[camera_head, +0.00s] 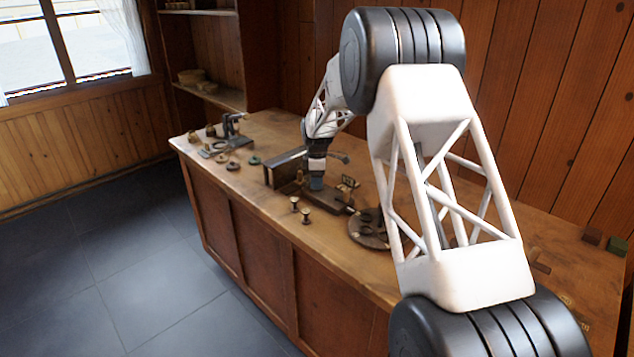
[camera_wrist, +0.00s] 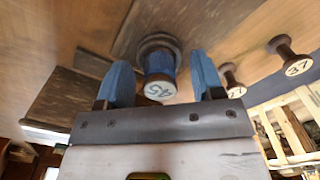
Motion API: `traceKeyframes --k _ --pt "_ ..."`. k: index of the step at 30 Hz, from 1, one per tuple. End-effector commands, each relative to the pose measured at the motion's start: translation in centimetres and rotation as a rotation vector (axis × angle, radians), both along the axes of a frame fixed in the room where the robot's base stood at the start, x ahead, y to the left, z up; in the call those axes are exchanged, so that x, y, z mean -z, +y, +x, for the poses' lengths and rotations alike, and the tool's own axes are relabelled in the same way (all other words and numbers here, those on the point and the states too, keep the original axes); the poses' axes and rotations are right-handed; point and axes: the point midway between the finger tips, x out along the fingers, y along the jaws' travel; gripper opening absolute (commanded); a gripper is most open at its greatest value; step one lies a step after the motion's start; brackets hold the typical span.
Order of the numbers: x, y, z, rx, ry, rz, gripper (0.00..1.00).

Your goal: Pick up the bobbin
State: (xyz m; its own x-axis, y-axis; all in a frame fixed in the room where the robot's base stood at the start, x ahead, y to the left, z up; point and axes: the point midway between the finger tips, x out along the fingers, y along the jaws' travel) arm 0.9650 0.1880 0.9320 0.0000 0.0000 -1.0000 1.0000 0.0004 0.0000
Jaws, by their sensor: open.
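A bobbin (camera_wrist: 160,68) with a blue body, a dark wide flange and a pale numbered end shows at the middle of the wrist view. My gripper (camera_wrist: 161,75) has its two blue fingers apart, one on each side of this bobbin. I cannot tell whether either finger touches it. In the head view my gripper (camera_head: 316,182) is low over the workbench, and I cannot make out this bobbin there. Two more dark spools with pale numbered ends, one marked 37 (camera_wrist: 290,58) and another (camera_wrist: 232,80), stand to the right in the wrist view, outside the fingers.
The wooden workbench (camera_head: 230,180) carries a dark box-like fixture (camera_head: 284,165) beside my gripper. The two small spools (camera_head: 300,209) stand near its front edge. A round dark disc (camera_head: 367,232) lies to the right. Metal tools and small parts (camera_head: 225,143) crowd the far left end.

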Motion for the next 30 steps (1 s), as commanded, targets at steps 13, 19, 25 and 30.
traceKeyframes --k 13,19,25,30 --pt "-0.01 0.00 -0.01 0.000 0.000 0.000 0.58" --pt "-0.01 0.00 0.00 0.000 0.000 0.000 0.28" --pt "-0.01 -0.01 -0.01 0.000 0.000 0.000 0.08" --pt "-0.01 0.00 -0.01 0.000 0.000 0.000 0.08"
